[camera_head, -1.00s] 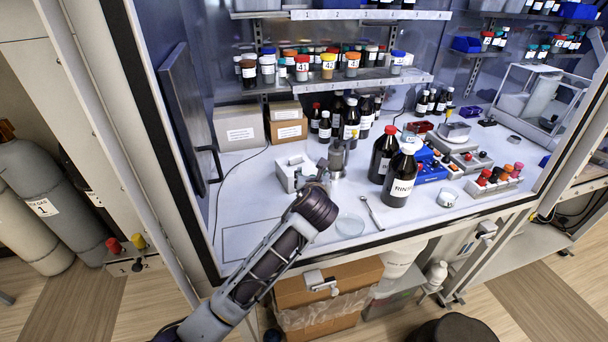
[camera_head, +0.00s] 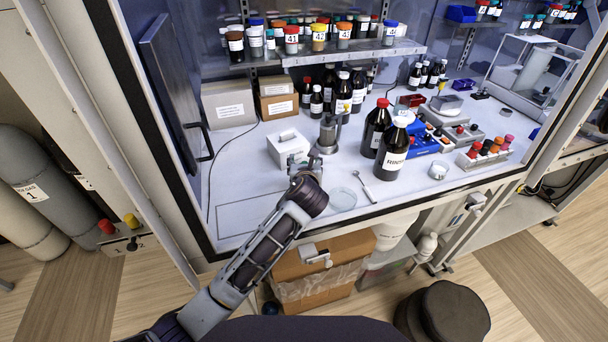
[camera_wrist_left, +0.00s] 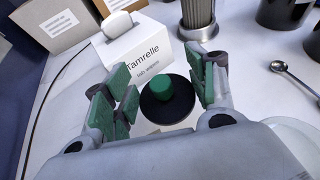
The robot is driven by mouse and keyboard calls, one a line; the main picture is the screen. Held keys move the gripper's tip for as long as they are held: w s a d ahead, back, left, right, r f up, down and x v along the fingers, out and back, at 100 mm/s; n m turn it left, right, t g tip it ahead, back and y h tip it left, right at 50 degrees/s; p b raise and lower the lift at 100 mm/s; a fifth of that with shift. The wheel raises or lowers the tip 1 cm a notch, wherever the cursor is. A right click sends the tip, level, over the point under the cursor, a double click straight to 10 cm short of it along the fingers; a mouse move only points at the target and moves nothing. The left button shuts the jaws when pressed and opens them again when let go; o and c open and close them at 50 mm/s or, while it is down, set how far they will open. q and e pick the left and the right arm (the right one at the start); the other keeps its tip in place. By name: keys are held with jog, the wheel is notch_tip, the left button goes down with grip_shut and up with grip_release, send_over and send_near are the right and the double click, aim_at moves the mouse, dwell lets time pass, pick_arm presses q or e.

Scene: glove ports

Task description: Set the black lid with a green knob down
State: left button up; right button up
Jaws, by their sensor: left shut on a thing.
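The black lid with a green knob (camera_wrist_left: 167,101) is between the fingers of my left gripper (camera_wrist_left: 167,92) in the left wrist view, knob facing the camera. My left gripper (camera_head: 306,164) is shut on it, low over the white bench, just in front of the white wipes box. I cannot tell whether the lid touches the bench. In the head view my wrist hides the lid. My right gripper is not in view.
The wipes box (camera_wrist_left: 142,48) and a metal cylinder (camera_wrist_left: 198,18) stand just beyond the gripper. A glass dish (camera_head: 342,199) and a spoon (camera_head: 366,187) lie to the right, with dark bottles (camera_head: 392,152) behind. The bench front left is clear.

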pick_arm(q)
jog(key=shift+f, duration=0.65)
jog(key=shift+f, duration=1.9)
jog(key=o, duration=0.8)
jog(key=shift+f, duration=0.1)
jog(key=shift+o, duration=0.2)
jog(key=shift+s, duration=0.1)
jog(key=shift+v, duration=6)
